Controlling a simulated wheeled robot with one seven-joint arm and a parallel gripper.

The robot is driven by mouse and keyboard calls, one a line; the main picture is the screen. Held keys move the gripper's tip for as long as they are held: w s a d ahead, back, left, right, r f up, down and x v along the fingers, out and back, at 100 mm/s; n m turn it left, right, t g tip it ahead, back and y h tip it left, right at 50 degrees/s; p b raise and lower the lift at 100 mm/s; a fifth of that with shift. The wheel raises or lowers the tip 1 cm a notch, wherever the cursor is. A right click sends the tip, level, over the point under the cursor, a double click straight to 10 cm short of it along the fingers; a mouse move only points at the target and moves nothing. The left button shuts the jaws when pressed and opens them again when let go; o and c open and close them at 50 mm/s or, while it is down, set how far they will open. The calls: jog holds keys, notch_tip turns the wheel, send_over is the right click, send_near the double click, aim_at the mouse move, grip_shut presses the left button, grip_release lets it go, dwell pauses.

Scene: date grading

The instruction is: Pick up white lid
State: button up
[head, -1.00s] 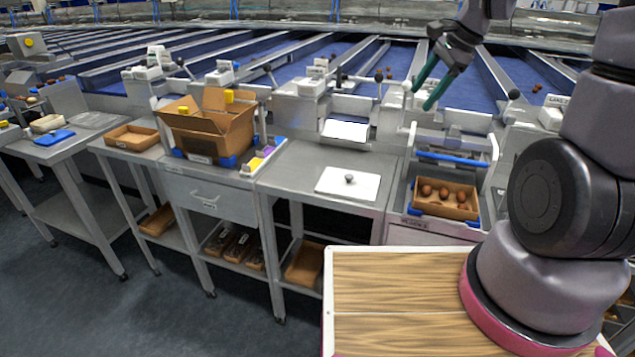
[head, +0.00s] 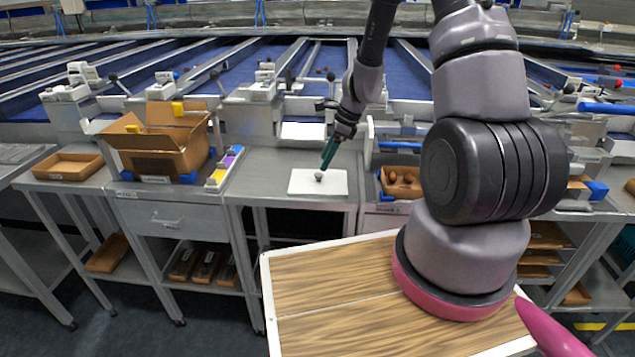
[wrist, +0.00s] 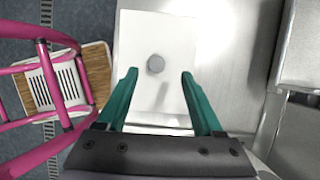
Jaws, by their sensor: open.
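The white lid (head: 306,183) is a flat rectangle with a small round grey knob (head: 319,176) in its middle. It lies on the grey metal table (head: 262,190). My gripper (head: 326,163) is above the lid, close to the knob, with green fingers pointing down. In the wrist view the white lid (wrist: 182,42) lies beyond the fingertips. The knob (wrist: 155,63) shows between and just ahead of the open fingers of my gripper (wrist: 158,72). Nothing is between the fingers that I can see held.
An open cardboard box (head: 165,150) stands to the left, with a small bin of coloured blocks (head: 224,168) beside it. A cardboard tray with brown dates (head: 400,182) is to the right, partly hidden by my arm. Table surface around the lid is clear.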

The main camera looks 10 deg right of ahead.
aim_at(319, 174)
jog(key=x, duration=0.3)
jog(key=shift+s+a+f, duration=0.1)
jog(key=shift+s+f, duration=0.15)
jog(key=shift+f, duration=0.15)
jog(key=shift+w+a+f, duration=0.1)
jog(key=shift+a+f, duration=0.15)
jog(key=shift+f, duration=0.3)
grip_shut()
jog(key=shift+r, duration=0.1)
